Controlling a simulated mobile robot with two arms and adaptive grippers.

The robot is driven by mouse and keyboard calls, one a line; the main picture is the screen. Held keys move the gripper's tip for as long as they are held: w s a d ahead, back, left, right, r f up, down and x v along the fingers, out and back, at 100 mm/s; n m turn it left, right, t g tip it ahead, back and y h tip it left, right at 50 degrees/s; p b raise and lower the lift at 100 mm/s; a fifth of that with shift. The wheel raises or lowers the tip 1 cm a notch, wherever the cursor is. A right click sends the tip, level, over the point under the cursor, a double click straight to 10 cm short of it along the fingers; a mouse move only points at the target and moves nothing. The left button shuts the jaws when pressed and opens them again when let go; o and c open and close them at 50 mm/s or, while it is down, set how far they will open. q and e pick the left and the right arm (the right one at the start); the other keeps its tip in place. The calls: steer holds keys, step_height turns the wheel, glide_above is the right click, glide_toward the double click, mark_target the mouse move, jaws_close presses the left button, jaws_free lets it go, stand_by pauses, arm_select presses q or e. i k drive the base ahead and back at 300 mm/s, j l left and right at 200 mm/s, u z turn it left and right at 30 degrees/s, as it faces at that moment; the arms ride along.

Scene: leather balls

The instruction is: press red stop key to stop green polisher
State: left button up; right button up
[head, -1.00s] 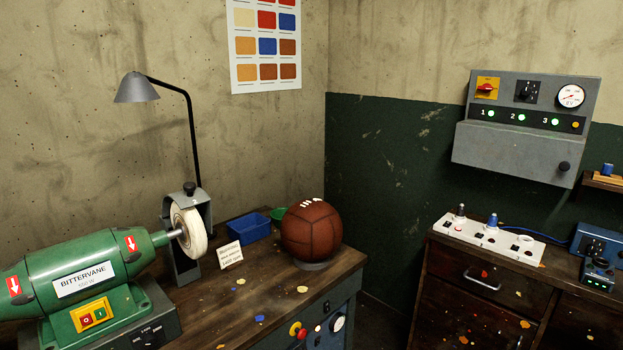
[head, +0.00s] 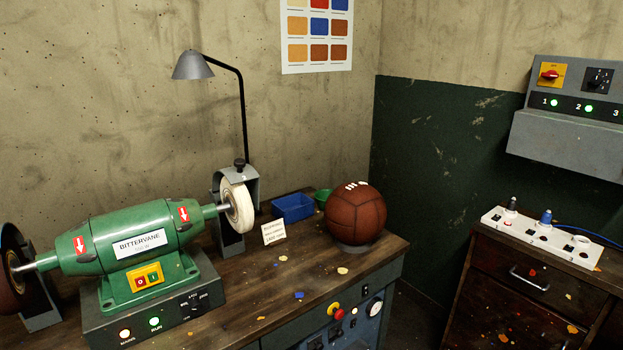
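The green polisher (head: 118,238) stands on the wooden bench at the left, labelled BITTERVANE. A white buffing wheel (head: 238,206) is on its right shaft and a dark wheel (head: 12,270) on its left. On its front is a yellow switch plate (head: 146,277) with a red key (head: 141,282) on the left and a green key (head: 153,275) on the right. A green lamp (head: 155,322) marked RUN glows on the grey base. I cannot tell from the picture whether the wheels spin. Neither gripper is in view.
A brown leather ball (head: 356,213) sits on a ring on the bench (head: 262,285). A blue tray (head: 293,208), a small card (head: 273,232) and a desk lamp (head: 193,66) stand near the polisher. A red knob (head: 338,313) is on the bench front. The bench before the ball is mostly clear.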

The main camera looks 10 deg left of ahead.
mark_target(140, 282)
steer(key=u, duration=1.25)
